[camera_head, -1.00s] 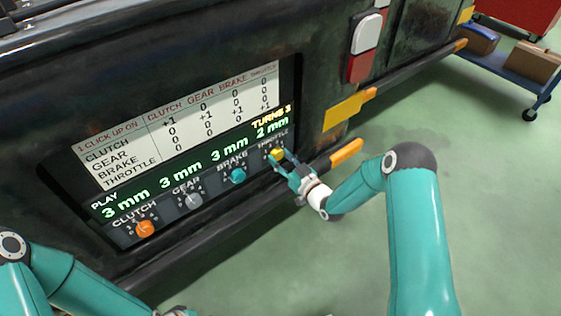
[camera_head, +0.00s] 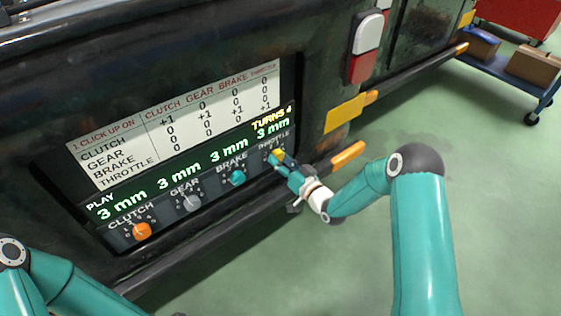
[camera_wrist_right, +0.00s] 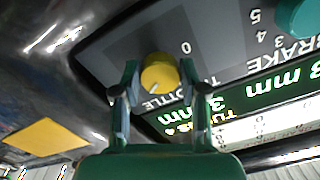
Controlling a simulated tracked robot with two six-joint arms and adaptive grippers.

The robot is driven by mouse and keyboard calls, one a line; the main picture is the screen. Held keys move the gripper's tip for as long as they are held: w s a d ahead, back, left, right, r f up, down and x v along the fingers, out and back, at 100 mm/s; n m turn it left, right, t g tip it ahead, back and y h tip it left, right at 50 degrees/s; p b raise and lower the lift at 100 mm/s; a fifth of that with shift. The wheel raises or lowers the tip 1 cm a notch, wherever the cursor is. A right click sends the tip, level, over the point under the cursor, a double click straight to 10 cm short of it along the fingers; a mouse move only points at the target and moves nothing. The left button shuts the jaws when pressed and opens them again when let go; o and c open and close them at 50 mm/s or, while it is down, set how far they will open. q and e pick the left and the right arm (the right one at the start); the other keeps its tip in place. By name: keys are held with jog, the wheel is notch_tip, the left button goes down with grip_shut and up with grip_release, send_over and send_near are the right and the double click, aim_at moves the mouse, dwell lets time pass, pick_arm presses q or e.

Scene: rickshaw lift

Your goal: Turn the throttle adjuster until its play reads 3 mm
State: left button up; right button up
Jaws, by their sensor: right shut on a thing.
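The throttle adjuster is a yellow knob (camera_wrist_right: 160,73) at the right end of the panel. My right gripper (camera_head: 281,160) is shut on it. In the right wrist view its two fingers (camera_wrist_right: 158,82) stand on either side of the knob. The throttle play readout (camera_head: 273,130) shows 3 mm, with TURNS 4 above it. The clutch, gear and brake readouts also show 3 mm. My left arm shows at the lower left, but its gripper is not in view.
The orange clutch knob (camera_head: 142,231), grey gear knob (camera_head: 191,203) and teal brake knob (camera_head: 237,178) sit in a row left of the throttle. A white chart (camera_head: 180,120) is above them. A bumper bar runs below the panel. A blue cart (camera_head: 510,68) stands at the far right.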

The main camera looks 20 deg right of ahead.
jog(key=shift+d+f, duration=0.1)
jog(key=o, duration=1.1)
jog(key=shift+o, duration=0.2)
jog(key=v, duration=1.2)
